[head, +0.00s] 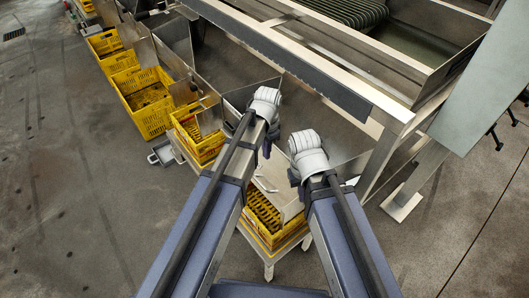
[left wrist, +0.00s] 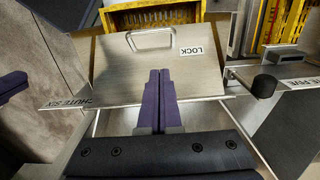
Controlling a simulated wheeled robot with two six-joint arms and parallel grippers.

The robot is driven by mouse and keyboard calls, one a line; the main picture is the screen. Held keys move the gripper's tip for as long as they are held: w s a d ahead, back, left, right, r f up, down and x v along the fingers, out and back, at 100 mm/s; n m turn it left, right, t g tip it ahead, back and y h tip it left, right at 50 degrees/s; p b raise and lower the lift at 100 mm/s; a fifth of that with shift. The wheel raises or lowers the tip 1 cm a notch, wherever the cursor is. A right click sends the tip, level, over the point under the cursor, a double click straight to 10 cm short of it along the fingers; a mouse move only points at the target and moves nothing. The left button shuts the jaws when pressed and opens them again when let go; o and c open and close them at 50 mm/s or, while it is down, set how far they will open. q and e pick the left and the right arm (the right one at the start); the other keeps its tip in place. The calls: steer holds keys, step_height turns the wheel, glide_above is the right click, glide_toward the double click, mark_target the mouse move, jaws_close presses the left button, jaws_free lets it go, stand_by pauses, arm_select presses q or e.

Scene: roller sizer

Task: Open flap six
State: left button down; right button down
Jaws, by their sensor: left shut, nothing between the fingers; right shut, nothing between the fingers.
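A flat metal flap (left wrist: 120,75) with a wire handle (left wrist: 150,40) and a LOCK label fills the middle of the left wrist view. A CHUTE SIX label (left wrist: 68,104) is on the plate left of it, and a CHUTE FIVE label (left wrist: 302,82) is on the right. In the head view a pale flap with a handle (head: 266,185) shows between my arms, above a crate. My left gripper (head: 267,150) is shut and empty; its fingers (left wrist: 158,75) appear over the flap's lower part, contact unclear. My right gripper (head: 293,180) is shut and empty, partly hidden by its wrist.
A yellow crate (head: 252,228) stands below the flap, with another (head: 185,125) farther up and several more up the left. A black knob (left wrist: 264,86) sits right of the flap. A steel frame (head: 393,120) borders the right. The floor at left is mostly clear.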

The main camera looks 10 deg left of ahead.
mark_target(259, 181)
arm_select(q)
steer(key=c, duration=1.4)
jaws_free()
steer(key=shift+o, duration=0.7)
steer(key=shift+s+a+f+n+b, duration=0.2)
steer(key=shift+n+b, duration=0.1)
steer(key=shift+n, duration=0.4)
steer(key=o, duration=0.4)
steer(key=s+n, duration=0.1)
steer(key=n, duration=0.2)
steer(key=s+a+f+n+b, duration=0.1)
steer(key=n, duration=0.2)
steer(key=s+f+n+h+b, duration=0.1)
steer(key=n, duration=0.2)
steer(key=shift+a+t, duration=0.4)
steer(key=n, duration=0.2)
steer(key=s+n, duration=0.1)
steer(key=n, duration=0.2)
steer(key=a+n+b, duration=0.1)
steer(key=n, duration=0.1)
steer(key=shift+s+f+n+t, duration=0.25)
steer(key=shift+f+n+t, duration=0.05)
steer(key=shift+f+n, duration=0.1)
steer(key=shift+f, duration=0.1)
steer(key=f+b, duration=0.5)
steer(key=w+f+b, duration=0.1)
steer(key=f+b, duration=0.1)
steer(key=b, duration=0.1)
steer(key=shift+d+f, duration=0.3)
steer(key=shift+d, duration=0.1)
